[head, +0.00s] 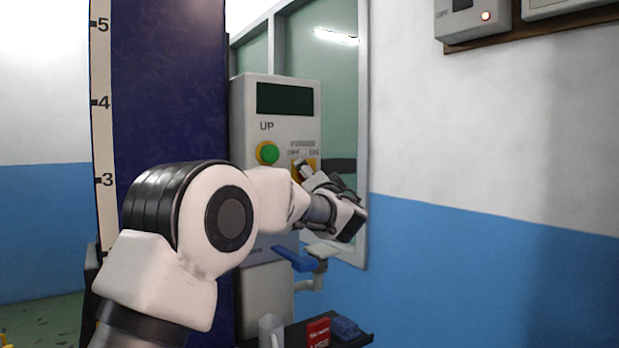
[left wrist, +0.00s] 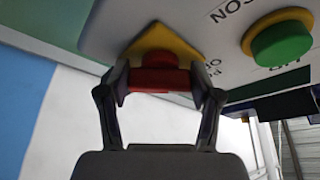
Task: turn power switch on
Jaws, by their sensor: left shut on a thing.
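The power switch (head: 313,164) is a yellow plate on the grey control panel (head: 287,124), under OFF and ON labels. In the left wrist view the switch's yellow plate (left wrist: 160,42) has a red knob (left wrist: 153,80). My left gripper (head: 304,174) is at the switch; in the left wrist view its two fingers (left wrist: 160,82) are shut on the red knob, one on each side. The gripper hides much of the switch in the head view. I cannot tell which label the knob points to. My right gripper is not in view.
A green button (head: 267,153) sits left of the switch, below a dark display (head: 284,98). A blue handle-like part (head: 293,258) is below my arm. A dark shelf (head: 358,341) holds a mug (head: 271,331), a red box (head: 318,331) and a blue item (head: 345,327).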

